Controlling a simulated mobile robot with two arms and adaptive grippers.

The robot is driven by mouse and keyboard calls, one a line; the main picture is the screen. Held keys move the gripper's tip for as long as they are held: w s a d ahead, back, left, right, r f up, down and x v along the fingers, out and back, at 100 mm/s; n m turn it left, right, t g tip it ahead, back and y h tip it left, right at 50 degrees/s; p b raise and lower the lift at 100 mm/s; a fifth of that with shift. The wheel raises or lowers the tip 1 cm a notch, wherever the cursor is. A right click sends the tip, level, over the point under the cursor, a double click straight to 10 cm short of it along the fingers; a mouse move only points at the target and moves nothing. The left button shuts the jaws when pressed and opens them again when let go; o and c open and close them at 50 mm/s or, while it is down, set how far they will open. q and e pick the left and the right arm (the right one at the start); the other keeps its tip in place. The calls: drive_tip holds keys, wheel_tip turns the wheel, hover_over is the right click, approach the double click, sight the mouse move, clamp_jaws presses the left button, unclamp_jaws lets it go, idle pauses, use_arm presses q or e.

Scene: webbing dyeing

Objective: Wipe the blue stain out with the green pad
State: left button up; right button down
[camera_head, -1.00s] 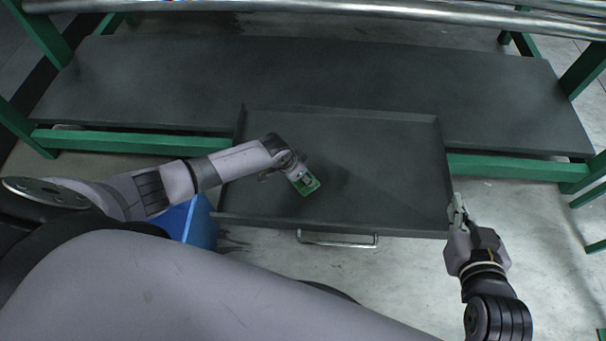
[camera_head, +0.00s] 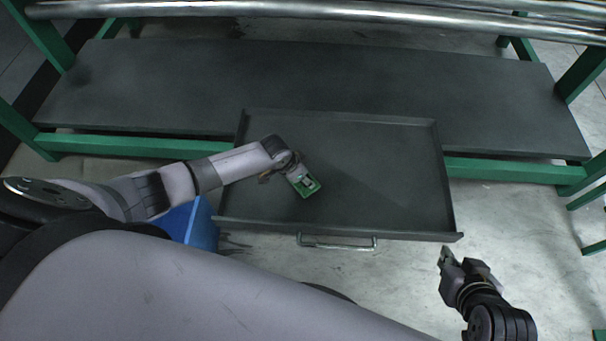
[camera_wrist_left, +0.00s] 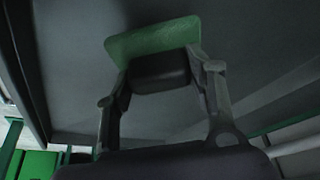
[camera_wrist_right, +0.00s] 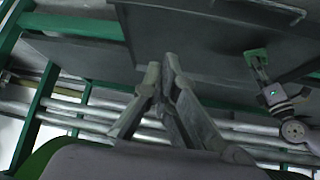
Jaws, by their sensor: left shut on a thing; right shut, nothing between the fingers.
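The green pad (camera_head: 313,189) is in my left gripper (camera_head: 300,176), low over the left middle of the dark grey pulled-out tray (camera_head: 390,170). In the left wrist view the green pad (camera_wrist_left: 150,40) has a dark block behind it, and both fingers (camera_wrist_left: 163,75) are shut on that block. I cannot tell whether the pad touches the tray. No clear blue stain shows on the tray; the pad and gripper hide part of it. My right gripper (camera_head: 446,256) is shut and empty, just outside the tray's front right corner. Its fingertips also show in the right wrist view (camera_wrist_right: 162,75).
The tray has raised rims and a metal handle (camera_head: 337,244) in front. A grey shelf (camera_head: 330,80) on a green frame (camera_head: 130,146) lies behind it. A blue container (camera_head: 200,226) stands at the front left. Metal bars (camera_head: 300,10) cross above.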

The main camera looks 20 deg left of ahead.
use_arm(q)
drive_tip(key=shift+r+p, duration=0.6)
drive_tip(key=shift+r, duration=0.1)
drive_tip(key=shift+r+p, duration=0.5)
drive_tip(key=shift+p, duration=0.1)
use_arm(e)
drive_tip(key=shift+s+d+f+g+h, duration=0.55)
drive_tip(key=shift+s+d+g, duration=1.05)
drive_tip(key=shift+s, duration=2)
use_arm(q)
drive_tip(key=shift+r, duration=0.2)
drive_tip(key=shift+r+p, duration=0.65)
drive_tip(key=shift+p, duration=0.25)
drive_tip(key=shift+r+p, duration=0.35)
drive_tip(key=shift+p, duration=0.05)
use_arm(e)
drive_tip(key=shift+g, duration=0.7)
drive_tip(key=shift+s+a+x, duration=0.1)
drive_tip(key=shift+a+x, duration=0.1)
drive_tip(key=shift+x, duration=0.75)
drive_tip(key=shift+s+a+x, duration=0.1)
drive_tip(key=shift+a+x, duration=0.1)
drive_tip(key=shift+x, duration=0.8)
drive_tip(key=shift+a+x, duration=0.15)
drive_tip(key=shift+x, duration=0.8)
use_arm(q)
drive_tip(key=shift+r, duration=0.1)
